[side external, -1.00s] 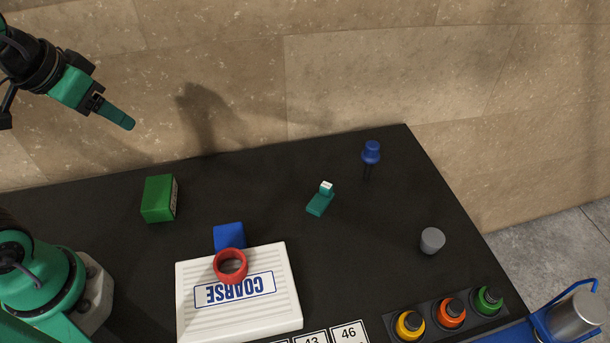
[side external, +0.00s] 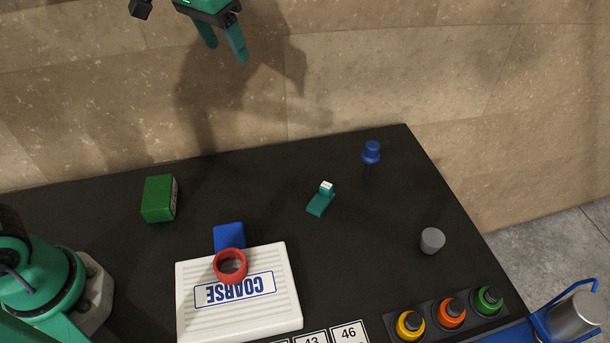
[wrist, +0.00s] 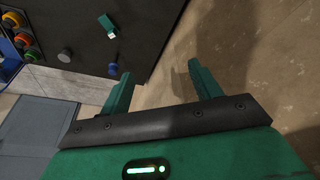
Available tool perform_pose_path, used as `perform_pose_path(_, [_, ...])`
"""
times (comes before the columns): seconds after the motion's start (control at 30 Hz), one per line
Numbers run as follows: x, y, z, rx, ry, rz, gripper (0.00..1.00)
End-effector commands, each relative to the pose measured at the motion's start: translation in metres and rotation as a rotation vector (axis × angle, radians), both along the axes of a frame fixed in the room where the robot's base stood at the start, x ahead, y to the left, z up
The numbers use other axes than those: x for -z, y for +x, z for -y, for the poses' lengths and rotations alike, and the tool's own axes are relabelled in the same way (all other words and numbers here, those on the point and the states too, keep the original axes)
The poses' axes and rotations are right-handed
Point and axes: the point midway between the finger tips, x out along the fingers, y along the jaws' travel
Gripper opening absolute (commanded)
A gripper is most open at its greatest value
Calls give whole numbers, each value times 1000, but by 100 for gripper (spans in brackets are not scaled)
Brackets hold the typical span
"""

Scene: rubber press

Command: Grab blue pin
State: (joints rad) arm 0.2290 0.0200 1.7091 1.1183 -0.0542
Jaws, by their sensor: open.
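The blue pin (side external: 371,152) stands upright near the back right corner of the black table, with a wide blue head. It also shows in the wrist view (wrist: 113,69), close to the table's edge and left of the fingers. My gripper (side external: 226,52) is high at the top of the side view, left of the pin and well above the table. Its two green fingers are apart with nothing between them, as the wrist view (wrist: 162,82) also shows.
A small teal piece with a white top (side external: 320,200) lies left of the pin. A grey cylinder (side external: 432,240) stands nearer the front. A green box (side external: 159,198), a blue block (side external: 229,235) and a white COARSE box (side external: 283,318) with a red ring (side external: 230,266) are left. Coloured knobs (side external: 451,312) line the front right.

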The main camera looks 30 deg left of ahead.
Motion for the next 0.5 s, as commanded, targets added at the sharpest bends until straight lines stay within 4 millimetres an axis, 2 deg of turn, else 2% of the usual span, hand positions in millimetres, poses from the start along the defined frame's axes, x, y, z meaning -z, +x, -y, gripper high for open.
perform_pose_path(0.03, [3,11,9,11,2,-12,63])
perform_pose_path(0.2, [13,42,35,39,8,-45,63])
perform_pose_path(0.5, [43,89,87,92,23,-101,63])
